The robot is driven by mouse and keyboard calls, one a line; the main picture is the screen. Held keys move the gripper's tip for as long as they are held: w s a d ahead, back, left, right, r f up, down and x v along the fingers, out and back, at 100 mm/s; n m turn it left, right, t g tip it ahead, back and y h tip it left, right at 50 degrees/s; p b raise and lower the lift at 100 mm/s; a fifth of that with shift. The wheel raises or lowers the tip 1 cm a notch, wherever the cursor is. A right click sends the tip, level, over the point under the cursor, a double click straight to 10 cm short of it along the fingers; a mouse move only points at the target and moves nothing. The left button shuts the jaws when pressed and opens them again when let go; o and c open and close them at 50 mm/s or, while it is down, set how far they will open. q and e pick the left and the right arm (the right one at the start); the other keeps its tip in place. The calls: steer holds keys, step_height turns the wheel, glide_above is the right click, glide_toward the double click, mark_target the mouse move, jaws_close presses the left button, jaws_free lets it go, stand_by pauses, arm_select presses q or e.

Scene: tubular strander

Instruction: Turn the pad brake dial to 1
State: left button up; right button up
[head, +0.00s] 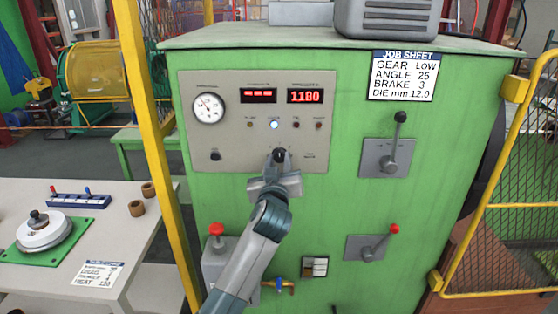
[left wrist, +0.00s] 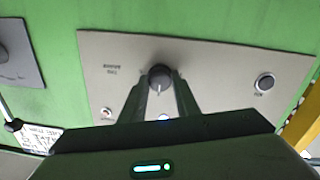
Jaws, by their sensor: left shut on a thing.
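A dark round dial (head: 279,155) with a pale pointer line sits at the lower middle of the grey control panel (head: 240,150) on the green machine. My left gripper (head: 276,172) reaches it from below. In the left wrist view, the two fingers (left wrist: 160,90) are shut around the dial (left wrist: 160,74), one on each side. The pointer line points toward the bottom of that view. The number marks around the dial are too small or hidden to read, so its setting cannot be told. My right gripper is in neither view.
A black button (head: 215,156) is left of the dial. The red display (head: 306,96) reads 1180. Two levers (head: 395,150) (head: 375,248) are on the right. The job sheet (head: 402,76) reads BRAKE 3. A yellow post (head: 145,120) and a white table (head: 130,225) are left.

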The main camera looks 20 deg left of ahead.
arm_select(q)
steer(key=shift+r+n+p, duration=0.25)
steer(key=shift+n+p, duration=1.45)
steer(key=shift+p, duration=0.8)
steer(key=n+p, duration=0.2)
steer(key=shift+n, duration=0.4)
steer(key=n+p, duration=0.2)
steer(key=n, duration=0.1)
steer(key=shift+f+n+p, duration=0.15)
steer(key=shift+n+p, duration=0.15)
steer(key=n+p, duration=0.1)
steer(key=n, duration=0.2)
steer(key=shift+y, duration=0.4)
steer(key=shift+d+f+n+p, duration=0.1)
steer(key=shift+n+p, duration=0.25)
steer(key=shift+n, duration=0.55)
steer(key=n, duration=0.5)
steer(key=shift+f+n+y, duration=0.1)
steer(key=shift+n+y, duration=0.2)
steer(key=o, duration=1)
